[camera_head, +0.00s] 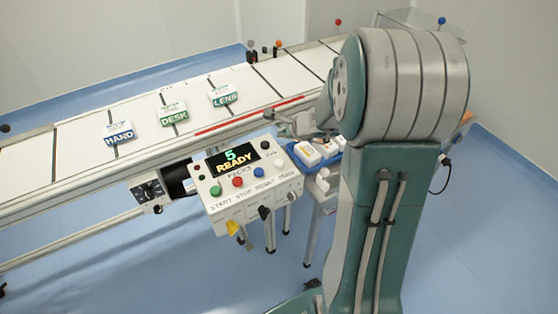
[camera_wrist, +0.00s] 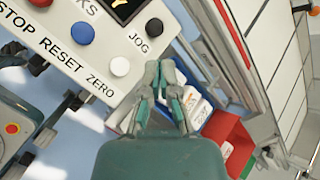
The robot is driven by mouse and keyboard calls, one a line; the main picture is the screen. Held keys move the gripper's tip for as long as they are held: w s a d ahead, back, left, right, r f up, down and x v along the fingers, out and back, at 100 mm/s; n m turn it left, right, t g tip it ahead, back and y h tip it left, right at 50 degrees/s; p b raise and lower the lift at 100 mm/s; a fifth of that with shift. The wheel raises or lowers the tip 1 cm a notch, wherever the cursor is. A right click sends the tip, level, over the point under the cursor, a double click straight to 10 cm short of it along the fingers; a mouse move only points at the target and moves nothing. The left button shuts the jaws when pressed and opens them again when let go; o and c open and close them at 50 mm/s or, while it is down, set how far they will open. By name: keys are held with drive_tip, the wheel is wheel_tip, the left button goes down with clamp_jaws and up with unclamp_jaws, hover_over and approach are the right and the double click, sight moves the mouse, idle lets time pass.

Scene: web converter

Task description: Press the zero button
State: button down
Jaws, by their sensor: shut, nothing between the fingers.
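The control panel (camera_head: 255,195) is a white box with START, STOP, RESET and ZERO labels. The zero button (camera_head: 279,163) is white and round, at the right end of its button row. In the wrist view the zero button (camera_wrist: 120,66) sits above the ZERO label, with the black JOG knob (camera_wrist: 154,27) up and right of it. My gripper (camera_wrist: 164,72) is shut and empty. Its tips appear just right of the zero button in the wrist view, beside the panel edge; contact and height cannot be told.
The blue reset button (camera_wrist: 82,33) neighbours the zero button. A blue bin with white containers (camera_head: 317,152) stands right of the panel, and a red bin (camera_wrist: 228,130) shows in the wrist view. The conveyor (camera_head: 75,120) carrying labelled packs runs behind the panel.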

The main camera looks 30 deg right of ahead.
sight(280, 163)
drive_tip(key=f, duration=0.7)
drive_tip(key=shift+a+f, duration=0.3)
drive_tip(key=shift+f, duration=0.05)
drive_tip(key=shift+a+f, duration=0.25)
drive_tip(key=shift+f, duration=0.25)
drive_tip(key=shift+d, duration=0.15)
drive_tip(key=shift+f, duration=0.15)
idle(0.6)
drive_tip(key=shift+f, duration=0.2)
